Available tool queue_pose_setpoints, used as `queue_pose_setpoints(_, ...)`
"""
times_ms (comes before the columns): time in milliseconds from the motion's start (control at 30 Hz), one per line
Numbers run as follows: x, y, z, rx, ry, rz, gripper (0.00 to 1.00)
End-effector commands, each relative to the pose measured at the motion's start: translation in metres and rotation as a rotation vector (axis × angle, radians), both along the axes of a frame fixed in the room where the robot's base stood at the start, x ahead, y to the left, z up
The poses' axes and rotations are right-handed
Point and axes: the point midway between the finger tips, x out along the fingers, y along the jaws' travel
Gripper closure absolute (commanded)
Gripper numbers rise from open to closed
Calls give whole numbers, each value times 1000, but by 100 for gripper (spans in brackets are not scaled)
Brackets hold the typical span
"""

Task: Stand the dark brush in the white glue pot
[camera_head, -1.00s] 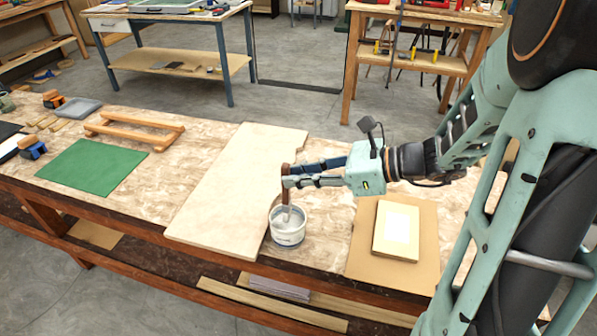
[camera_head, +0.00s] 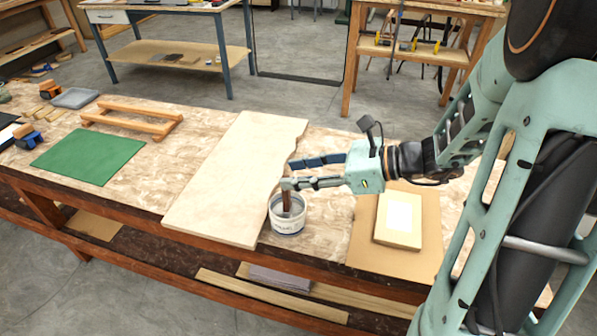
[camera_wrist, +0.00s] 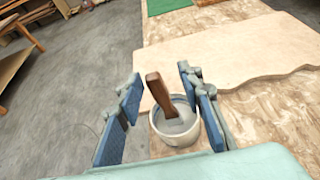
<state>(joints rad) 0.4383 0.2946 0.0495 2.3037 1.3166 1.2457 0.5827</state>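The dark brush (camera_head: 287,199) stands in the white glue pot (camera_head: 288,226), its brown handle rising above the rim. In the wrist view the brush (camera_wrist: 158,92) leans to the left, its lower end inside the pot (camera_wrist: 178,138) at the pale glue. My gripper (camera_head: 285,174) is at the handle's height, just above the pot. In the wrist view my gripper (camera_wrist: 160,88) has its blue finger pads wide apart, with gaps on both sides of the handle. The bristle tips are hidden in the pot.
A pale curved board (camera_head: 230,185) lies just left of the pot. A tan block (camera_head: 398,222) on a brown sheet is to the right. A green mat (camera_head: 88,157) and a wooden frame (camera_head: 130,122) lie further left. The bench's front edge is close to the pot.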

Motion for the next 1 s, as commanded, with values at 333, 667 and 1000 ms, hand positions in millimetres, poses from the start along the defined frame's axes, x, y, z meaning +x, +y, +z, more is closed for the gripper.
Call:
queue_pose_setpoints(333, -1, -4, 2, 0, -1, -3, 64)
queue_pose_setpoints(667, -19, -57, 25, -2, -3, -5, 64)
queue_pose_setpoints(1000, -36, -100, 45, 0, -1, -1, 64)
